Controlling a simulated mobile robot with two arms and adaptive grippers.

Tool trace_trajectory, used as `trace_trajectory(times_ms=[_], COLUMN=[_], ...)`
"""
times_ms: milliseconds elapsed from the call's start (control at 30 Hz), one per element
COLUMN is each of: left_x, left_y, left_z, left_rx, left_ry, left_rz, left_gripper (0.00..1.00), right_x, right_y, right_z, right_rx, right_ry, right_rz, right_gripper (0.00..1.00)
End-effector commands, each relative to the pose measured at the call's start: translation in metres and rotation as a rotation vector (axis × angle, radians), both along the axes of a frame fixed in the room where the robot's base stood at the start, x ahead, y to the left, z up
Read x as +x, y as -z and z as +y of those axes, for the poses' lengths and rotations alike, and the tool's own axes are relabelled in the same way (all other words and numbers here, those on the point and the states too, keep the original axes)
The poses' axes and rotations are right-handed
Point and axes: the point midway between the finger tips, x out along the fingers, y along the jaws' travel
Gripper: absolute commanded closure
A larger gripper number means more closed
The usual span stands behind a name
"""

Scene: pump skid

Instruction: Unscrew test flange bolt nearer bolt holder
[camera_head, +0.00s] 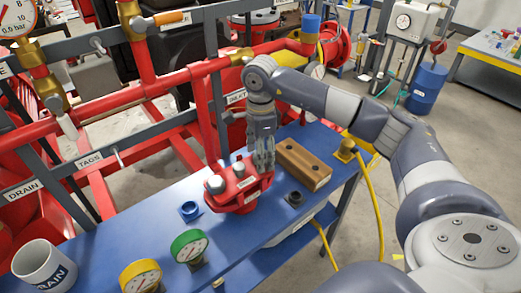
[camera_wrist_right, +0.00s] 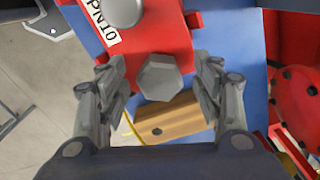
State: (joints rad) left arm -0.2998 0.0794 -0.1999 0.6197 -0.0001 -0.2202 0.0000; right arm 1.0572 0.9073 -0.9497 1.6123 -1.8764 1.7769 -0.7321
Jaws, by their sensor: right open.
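The red test flange (camera_head: 238,198) sits on the blue bench, with grey bolt heads (camera_head: 216,185) on top. My right gripper (camera_head: 263,167) points down over its right side, open. In the right wrist view a grey hex bolt head (camera_wrist_right: 159,77) on the flange (camera_wrist_right: 155,38) lies between the open fingers (camera_wrist_right: 160,82), with a gap on each side. It is the bolt nearer the wooden bolt holder (camera_wrist_right: 172,120). Another bolt (camera_wrist_right: 124,11) shows at the top edge. In the head view the holder (camera_head: 302,164) lies right of the gripper. My left gripper is out of view.
A blue ring fitting (camera_head: 190,210), a dark fitting (camera_head: 295,199), a green gauge (camera_head: 189,246), a yellow gauge (camera_head: 141,276) and a mug (camera_head: 44,267) stand on the bench (camera_head: 120,235). Red pipework (camera_head: 120,92) runs behind. A yellow hose (camera_head: 374,200) hangs off the right end.

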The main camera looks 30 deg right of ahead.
Motion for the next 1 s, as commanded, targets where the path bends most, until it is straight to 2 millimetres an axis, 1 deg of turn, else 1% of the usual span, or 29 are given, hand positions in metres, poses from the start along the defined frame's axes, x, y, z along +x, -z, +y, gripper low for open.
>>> trace_trajectory(times_ms=[33, 233, 267, 300, 333, 433, 567, 633, 1000], left_x=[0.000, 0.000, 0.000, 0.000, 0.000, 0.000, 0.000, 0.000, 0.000], left_y=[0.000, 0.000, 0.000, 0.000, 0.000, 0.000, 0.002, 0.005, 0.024], left_z=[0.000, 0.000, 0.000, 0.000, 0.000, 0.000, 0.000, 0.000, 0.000], left_rx=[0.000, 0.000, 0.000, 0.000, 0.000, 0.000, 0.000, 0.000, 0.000], left_ry=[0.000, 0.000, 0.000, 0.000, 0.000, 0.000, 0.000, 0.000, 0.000], left_rz=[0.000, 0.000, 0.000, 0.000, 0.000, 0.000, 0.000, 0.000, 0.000], left_gripper=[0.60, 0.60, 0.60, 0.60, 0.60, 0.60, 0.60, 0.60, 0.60], right_x=[0.000, 0.000, 0.000, 0.000, 0.000, 0.000, 0.000, 0.000, 0.000], right_y=[0.000, 0.000, 0.000, 0.000, 0.000, 0.000, 0.000, 0.001, 0.002], right_z=[0.000, 0.000, 0.000, 0.000, 0.000, 0.000, 0.000, 0.000, 0.000], right_rx=[0.000, 0.000, 0.000, 0.000, 0.000, 0.000, 0.000, 0.000, -0.001], right_ry=[0.000, 0.000, 0.000, 0.000, 0.000, 0.000, -0.017, -0.070, -0.547], right_rz=[0.000, 0.000, 0.000, 0.000, 0.000, 0.000, 0.000, -0.001, -0.001], right_gripper=[0.42, 0.87, 0.90, 0.90, 0.66, 0.89, 0.89, 0.89, 0.89])
